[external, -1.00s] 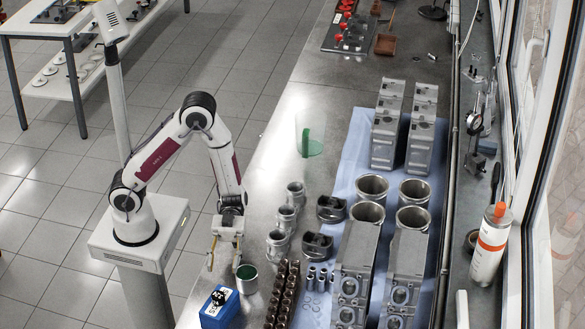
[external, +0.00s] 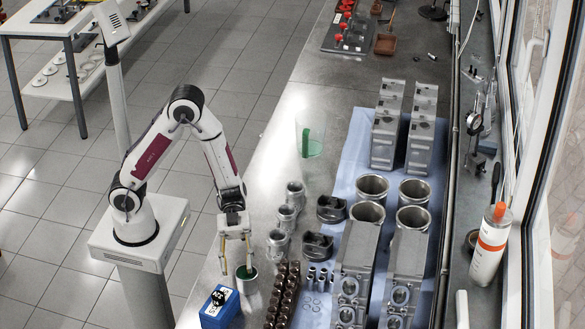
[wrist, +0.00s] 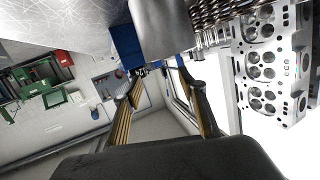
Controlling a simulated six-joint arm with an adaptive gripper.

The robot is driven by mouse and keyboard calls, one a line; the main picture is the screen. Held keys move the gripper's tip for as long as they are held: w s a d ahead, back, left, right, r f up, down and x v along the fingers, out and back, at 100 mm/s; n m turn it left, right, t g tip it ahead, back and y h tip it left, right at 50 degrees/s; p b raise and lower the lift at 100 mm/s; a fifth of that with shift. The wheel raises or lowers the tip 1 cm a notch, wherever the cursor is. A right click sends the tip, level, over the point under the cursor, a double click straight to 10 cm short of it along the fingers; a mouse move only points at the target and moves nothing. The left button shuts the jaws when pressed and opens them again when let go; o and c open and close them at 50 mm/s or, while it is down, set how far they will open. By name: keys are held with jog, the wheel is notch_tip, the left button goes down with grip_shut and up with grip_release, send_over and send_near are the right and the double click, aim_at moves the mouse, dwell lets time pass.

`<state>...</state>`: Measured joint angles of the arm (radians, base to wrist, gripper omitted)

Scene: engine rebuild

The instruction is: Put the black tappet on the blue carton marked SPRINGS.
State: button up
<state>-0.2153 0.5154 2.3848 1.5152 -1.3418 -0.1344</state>
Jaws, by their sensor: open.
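The blue carton (external: 222,316) stands near the bench's front left edge, with a dark patch with pale marks on its top that I cannot identify. The carton also shows at the top of the wrist view (wrist: 126,46). In the wrist view nothing is visible between the fingers (wrist: 160,74). I cannot make out the black tappet for certain.
Brown coil springs (external: 283,296) stand in rows right of the cup. Several small metal cylinders (external: 316,277), pistons (external: 318,245) and grey castings (external: 278,242) stand close by. Engine blocks (external: 355,262) stand on blue cloth. Bare bench lies further back.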

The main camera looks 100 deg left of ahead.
jog(key=w+a+r+n+t+y, duration=0.1)
jog(key=w+a+n+t+y, duration=0.1)
jog(key=w+a+t+y, duration=0.3)
jog(key=w+a+r+n+t+y, duration=0.1)
jog(key=a+r+n+y, duration=0.65)
jog(key=a, duration=0.65)
jog(key=s+d+r+n+g+y, duration=0.1)
jog(key=s+n+g, duration=0.4)
jog(key=s, duration=2)
jog(key=shift+s+d+r+n+y, duration=0.35)
jog(key=shift+r+n+y, duration=0.2)
jog(key=shift+y, duration=0.1)
